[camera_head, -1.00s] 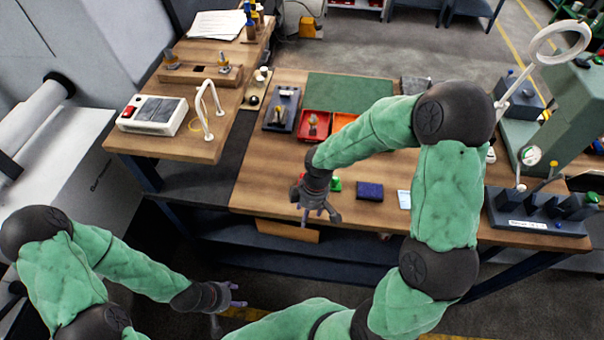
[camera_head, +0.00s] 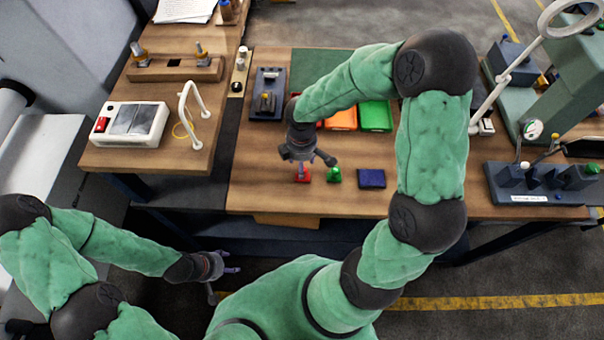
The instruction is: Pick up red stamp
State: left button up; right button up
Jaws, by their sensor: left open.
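The red stamp (camera_head: 304,176) stands on the wooden table near its front edge, left of a green stamp (camera_head: 335,176) and a dark blue pad (camera_head: 371,179). My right gripper (camera_head: 315,166) is just above and behind the red stamp, pointing down. Its fingers look spread, and one partly covers the stamp. I cannot tell whether it touches the stamp. My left gripper (camera_head: 226,276) is open and empty, low in front of the table, away from the stamps.
Orange (camera_head: 341,119) and green (camera_head: 375,116) trays stand behind the stamps, partly hidden by my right arm. A dark holder (camera_head: 267,95) is at the back left. A white device (camera_head: 131,124) sits on the left table.

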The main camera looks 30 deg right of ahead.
jog(key=shift+d+f+b, duration=0.15)
jog(key=shift+f+b, duration=0.35)
jog(key=shift+f, duration=2.3)
jog(key=shift+s, duration=0.1)
grip_shut()
